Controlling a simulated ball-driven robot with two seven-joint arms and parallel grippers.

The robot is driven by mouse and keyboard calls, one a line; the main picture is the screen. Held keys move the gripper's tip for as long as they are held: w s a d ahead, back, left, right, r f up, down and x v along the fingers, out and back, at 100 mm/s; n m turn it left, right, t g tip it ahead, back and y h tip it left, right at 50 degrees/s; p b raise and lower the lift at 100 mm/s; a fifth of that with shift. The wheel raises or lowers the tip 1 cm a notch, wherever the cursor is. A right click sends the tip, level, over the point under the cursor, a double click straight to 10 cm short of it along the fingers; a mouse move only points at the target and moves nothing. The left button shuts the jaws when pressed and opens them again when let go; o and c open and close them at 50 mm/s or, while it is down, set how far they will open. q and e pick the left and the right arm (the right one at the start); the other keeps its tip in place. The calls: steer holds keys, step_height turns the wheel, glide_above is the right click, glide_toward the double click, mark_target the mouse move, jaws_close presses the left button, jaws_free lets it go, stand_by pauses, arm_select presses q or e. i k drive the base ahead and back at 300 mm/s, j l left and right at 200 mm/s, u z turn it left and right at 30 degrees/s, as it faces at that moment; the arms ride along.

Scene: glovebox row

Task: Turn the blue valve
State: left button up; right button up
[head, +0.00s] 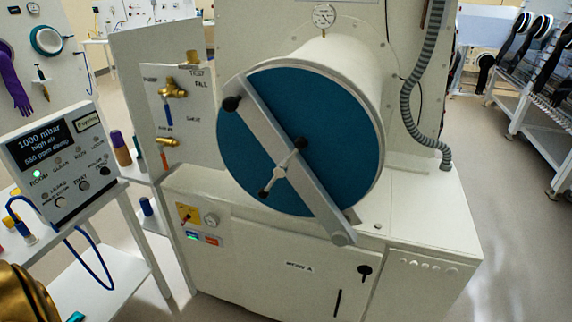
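The blue valve (168,110) is a brass fitting with a blue lever on the white side panel left of the big round door. Its lever hangs roughly straight down. A second brass valve (166,142) sits below it, with an orange-red lever also pointing down. Neither of my grippers shows in the head view, so nothing is seen touching the valves. A gold-brown rounded part in the lower left corner may be mine; no fingers show on it.
The blue round door (240,140) has a grey diagonal bar across it, close right of the valves. A display box (62,160) reading 1000 mbar stands on a white cart at left. Bottles (121,150) stand between cart and cabinet. Floor at right is clear.

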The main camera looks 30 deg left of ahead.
mark_target(167, 110)
steer(key=u, duration=2.5)
steer(key=z, duration=1.5)
steer(key=i+j+u, duration=0.15)
steer(key=j, duration=0.15)
steer(key=j+u, duration=0.15)
steer(key=j, duration=0.15)
steer(key=i+j+u, duration=0.15)
steer(key=j+z, duration=0.1)
steer(key=z, duration=0.3)
steer(key=i+j+z, duration=0.1)
steer(key=z, duration=0.25)
steer(key=j+z, duration=0.15)
steer(key=z, duration=0.25)
